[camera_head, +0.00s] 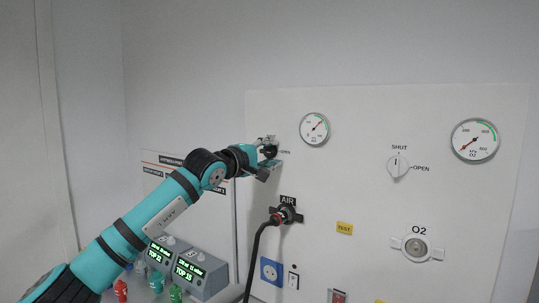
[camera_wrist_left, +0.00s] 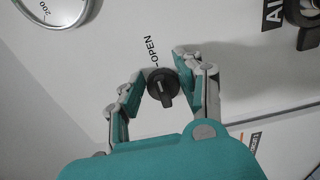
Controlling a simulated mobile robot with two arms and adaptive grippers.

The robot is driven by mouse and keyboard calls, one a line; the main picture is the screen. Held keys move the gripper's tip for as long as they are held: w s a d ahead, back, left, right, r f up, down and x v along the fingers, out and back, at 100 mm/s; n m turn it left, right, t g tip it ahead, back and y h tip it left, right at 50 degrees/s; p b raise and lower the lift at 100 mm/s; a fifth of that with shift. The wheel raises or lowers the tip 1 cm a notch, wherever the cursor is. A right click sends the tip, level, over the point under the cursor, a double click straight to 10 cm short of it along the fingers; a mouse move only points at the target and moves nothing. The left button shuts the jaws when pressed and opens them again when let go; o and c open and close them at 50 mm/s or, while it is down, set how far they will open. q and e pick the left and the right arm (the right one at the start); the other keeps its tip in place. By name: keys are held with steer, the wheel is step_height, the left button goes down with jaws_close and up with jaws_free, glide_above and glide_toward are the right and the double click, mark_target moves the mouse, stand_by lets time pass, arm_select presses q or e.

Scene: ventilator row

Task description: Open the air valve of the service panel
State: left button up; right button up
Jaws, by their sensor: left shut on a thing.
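The air valve knob (camera_wrist_left: 162,87) is a round black knob with a raised ridge. It is on the white service panel (camera_head: 330,180), left of an OPEN label in the head view; the label (camera_wrist_left: 150,52) also shows in the wrist view. The ridge lies roughly along the line to that label; I cannot tell which end is the pointer. My left gripper (camera_head: 268,153) is at the panel, mostly covering the knob in the head view. In the wrist view its fingers (camera_wrist_left: 158,84) stand on both sides of the knob, shut on it. My right gripper is not in view.
A gauge (camera_head: 314,129) is up and right of the knob. A black hose (camera_head: 258,250) hangs from the AIR outlet (camera_head: 286,214) below. The O2 valve (camera_head: 397,166), O2 gauge (camera_head: 475,141) and O2 outlet (camera_head: 416,248) are farther right. Grey display units (camera_head: 202,272) stand low left.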

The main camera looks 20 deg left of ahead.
arm_select(q)
steer(key=shift+a+r, duration=0.1)
steer(key=shift+r, duration=0.15)
steer(key=o, duration=1.2)
steer(key=shift+f, duration=0.2)
steer(key=v, duration=1.2)
